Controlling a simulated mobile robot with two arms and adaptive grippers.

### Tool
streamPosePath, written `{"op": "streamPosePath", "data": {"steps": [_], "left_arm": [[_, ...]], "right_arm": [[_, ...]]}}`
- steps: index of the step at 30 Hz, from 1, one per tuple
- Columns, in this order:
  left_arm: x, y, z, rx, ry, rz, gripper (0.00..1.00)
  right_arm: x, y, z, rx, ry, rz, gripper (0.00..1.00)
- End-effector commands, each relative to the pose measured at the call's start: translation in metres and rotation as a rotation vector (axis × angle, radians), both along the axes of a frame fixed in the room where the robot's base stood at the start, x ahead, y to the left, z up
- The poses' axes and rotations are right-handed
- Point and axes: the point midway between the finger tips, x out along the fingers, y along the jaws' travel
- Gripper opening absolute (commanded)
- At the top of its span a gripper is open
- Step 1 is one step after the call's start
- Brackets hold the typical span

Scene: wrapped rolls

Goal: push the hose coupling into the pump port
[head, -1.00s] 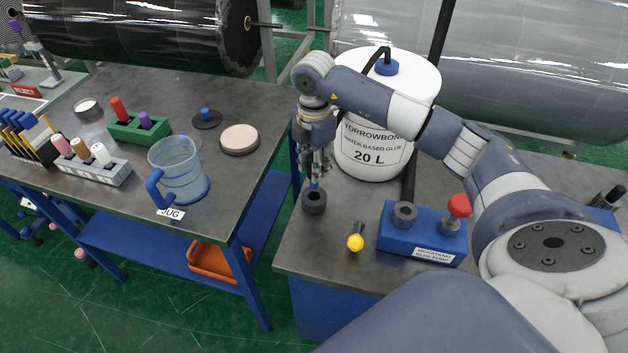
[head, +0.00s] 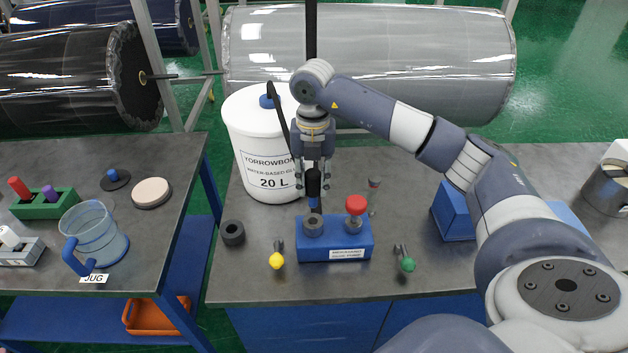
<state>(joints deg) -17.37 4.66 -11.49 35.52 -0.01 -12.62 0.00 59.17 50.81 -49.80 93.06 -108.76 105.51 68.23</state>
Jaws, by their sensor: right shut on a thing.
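The glue pump is a blue block (head: 335,247) near the front of the right-hand table, with a grey ring-shaped port (head: 313,226) on its left top and a red knob (head: 355,205) on its right. My right gripper (head: 313,172) points down over the port and is shut on the hose coupling (head: 314,187), a dark upright piece with blue at its lower end. The coupling's lower end shows right at the port's far rim; I cannot tell whether it touches or enters the port. My left gripper is not in view.
A white glue drum (head: 262,150) stands close behind on the left. A black ring (head: 232,232), a yellow-ended valve (head: 277,258) and a green-ended valve (head: 406,262) flank the pump. A blue box (head: 453,210) stands to the right. The jug (head: 92,240) is on the left table.

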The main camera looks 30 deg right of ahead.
Motion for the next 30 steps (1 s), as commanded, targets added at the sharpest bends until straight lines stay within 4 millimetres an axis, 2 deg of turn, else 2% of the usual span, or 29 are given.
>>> {"op": "streamPosePath", "data": {"steps": [5,18,30], "left_arm": [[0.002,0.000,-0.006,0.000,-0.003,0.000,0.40],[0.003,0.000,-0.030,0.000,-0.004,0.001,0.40],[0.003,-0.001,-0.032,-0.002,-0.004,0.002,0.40]], "right_arm": [[0.000,0.000,-0.008,0.000,0.000,0.006,0.07],[0.000,0.000,-0.043,-0.001,-0.001,0.003,0.07],[0.000,0.000,-0.047,-0.001,-0.001,0.002,0.07]]}}
